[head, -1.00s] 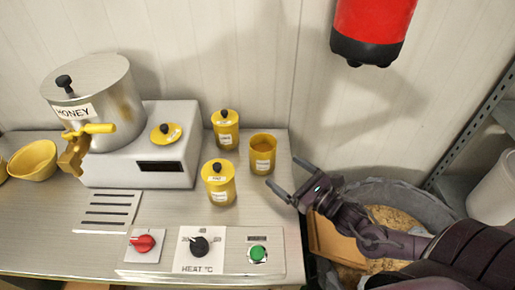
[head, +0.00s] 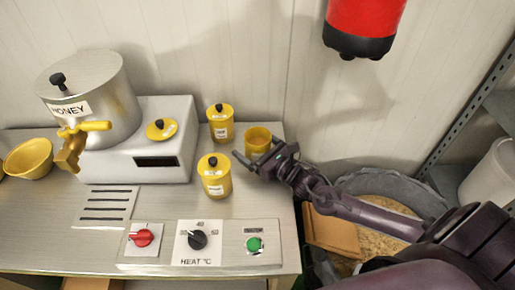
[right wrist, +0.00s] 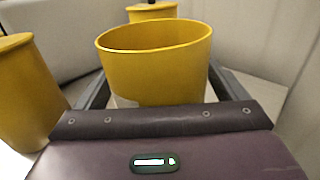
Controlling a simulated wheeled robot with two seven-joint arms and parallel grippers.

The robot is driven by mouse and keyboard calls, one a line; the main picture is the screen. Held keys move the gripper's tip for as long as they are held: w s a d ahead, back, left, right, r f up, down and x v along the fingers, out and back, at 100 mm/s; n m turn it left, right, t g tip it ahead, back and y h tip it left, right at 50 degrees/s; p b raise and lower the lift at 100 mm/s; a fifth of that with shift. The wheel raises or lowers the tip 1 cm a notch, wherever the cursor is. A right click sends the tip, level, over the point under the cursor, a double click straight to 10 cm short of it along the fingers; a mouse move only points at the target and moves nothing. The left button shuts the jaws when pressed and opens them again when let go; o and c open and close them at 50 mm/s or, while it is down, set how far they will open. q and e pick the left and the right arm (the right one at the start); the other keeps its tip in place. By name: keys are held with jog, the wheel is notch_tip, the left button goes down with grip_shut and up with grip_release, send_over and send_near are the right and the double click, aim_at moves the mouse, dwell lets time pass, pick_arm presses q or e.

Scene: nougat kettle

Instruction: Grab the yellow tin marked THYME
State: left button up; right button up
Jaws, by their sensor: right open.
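Three yellow tins with white labels stand at the right end of the steel counter; the labels are too small to read, so I cannot tell which says THYME. One is a lidless open tin (head: 258,137), whose lower part is hidden by my right gripper (head: 257,152). In the right wrist view the open tin (right wrist: 155,65) stands upright between the two spread fingers, its label mostly hidden. A lidded tin (head: 220,122) stands behind and left, and another lidded tin (head: 214,177) stands in front and left. My left gripper is not in view.
The kettle marked HONEY (head: 92,92) stands on a grey base (head: 178,110) at left, near a yellow bowl (head: 30,158). The heat control panel (head: 215,242) lies along the front edge. A red cylinder (head: 362,22) hangs above; a grey tub (head: 385,188) stands right.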

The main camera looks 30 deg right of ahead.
jog(key=c, duration=1.3)
jog(key=shift+c, duration=0.3)
jog(key=shift+r, duration=0.2)
